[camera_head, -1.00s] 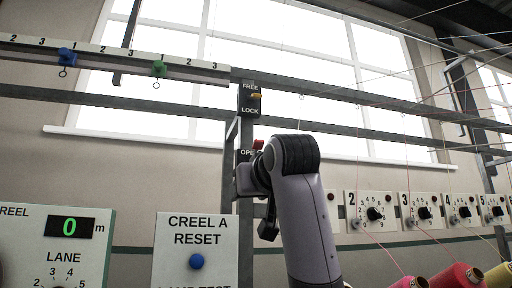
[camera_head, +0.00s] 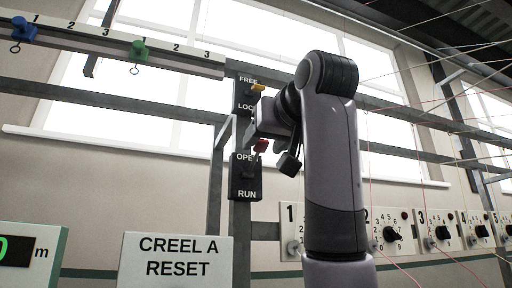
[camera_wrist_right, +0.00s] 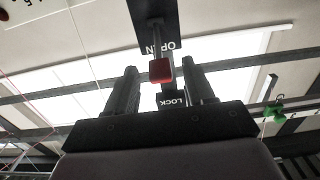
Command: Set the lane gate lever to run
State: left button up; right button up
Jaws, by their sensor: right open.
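The lane gate lever has a red knob (camera_head: 261,146) on a black plate (camera_head: 245,178) marked OPEN above and RUN below. The knob is up at the OPEN end. In the right wrist view the red knob (camera_wrist_right: 161,71) shows between the two fingers of my right gripper (camera_wrist_right: 159,66), which are apart on either side of it. No contact with the knob shows. In the head view my right gripper (camera_head: 266,128) is beside the plate and partly hidden by its own wrist. My left gripper is not in view.
A rail (camera_head: 110,43) with blue and green sliders is at upper left. A CREEL A RESET panel (camera_head: 178,258) stands below. Numbered dials and thin yarns lie to the right.

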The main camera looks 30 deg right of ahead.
aim_at(255, 159)
jog(key=shift+p+x, duration=0.6)
jog(key=shift+x, duration=1.55)
